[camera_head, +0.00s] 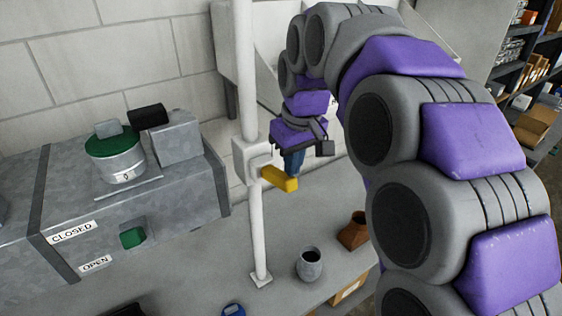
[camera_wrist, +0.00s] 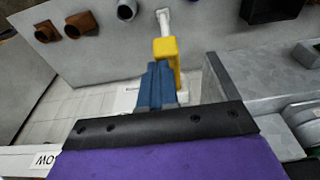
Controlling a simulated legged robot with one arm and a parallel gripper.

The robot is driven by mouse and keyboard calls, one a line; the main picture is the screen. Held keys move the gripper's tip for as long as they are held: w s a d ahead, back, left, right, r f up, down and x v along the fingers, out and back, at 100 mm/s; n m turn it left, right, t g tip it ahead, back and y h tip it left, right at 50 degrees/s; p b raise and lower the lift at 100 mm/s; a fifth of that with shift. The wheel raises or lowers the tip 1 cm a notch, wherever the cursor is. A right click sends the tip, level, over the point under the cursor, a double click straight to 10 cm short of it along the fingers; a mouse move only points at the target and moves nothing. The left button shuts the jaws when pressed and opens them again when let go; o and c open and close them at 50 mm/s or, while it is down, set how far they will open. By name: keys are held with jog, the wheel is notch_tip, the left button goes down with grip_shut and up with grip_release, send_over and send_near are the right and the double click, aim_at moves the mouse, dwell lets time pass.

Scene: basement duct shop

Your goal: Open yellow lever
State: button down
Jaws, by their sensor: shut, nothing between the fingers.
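The yellow lever (camera_head: 279,178) sticks out from a white box (camera_head: 250,160) on a vertical white pipe, pointing right and slightly down. It also shows in the wrist view (camera_wrist: 168,52), just beyond my fingertips. My gripper (camera_head: 292,172) has blue fingers and hangs right behind and above the lever in the head view. In the wrist view my fingers (camera_wrist: 158,72) are closed together with nothing between them. Their tips are next to the lever and overlap its edge; I cannot tell whether they touch it.
A grey metal duct (camera_head: 130,190) with CLOSED and OPEN labels and a green knob (camera_head: 132,238) stands at left. A grey cup (camera_head: 309,264) and a brown fitting (camera_head: 354,230) stand on the bench below. Shelves (camera_head: 530,60) are at far right.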

aim_at(285, 180)
jog(key=f+b, duration=0.1)
jog(key=b, duration=0.1)
jog(key=s+a+f+t+b, duration=0.1)
jog(key=b, duration=0.1)
jog(key=shift+s+a+f+y, duration=0.2)
jog(key=shift+a+y, duration=0.05)
jog(key=shift+y, duration=0.15)
jog(key=shift+s+f+t+b, duration=0.15)
jog(key=shift+f+t+b, duration=0.15)
jog(key=shift+t+b, duration=0.25)
jog(key=f+t+y+b, duration=0.1)
jog(key=b, duration=0.1)
jog(key=s+d+f+t+y+b, duration=0.1)
jog(key=f+b, duration=0.1)
jog(key=b, duration=0.1)
jog(key=f+t+y+b, duration=0.1)
jog(key=b, duration=0.1)
jog(key=shift+s+d+f+t+b, duration=0.2)
jog(key=shift+d+f+t+b, duration=0.15)
jog(key=shift+d+f+b, duration=0.05)
jog(key=shift+d, duration=0.1)
jog(key=shift+d, duration=0.25)
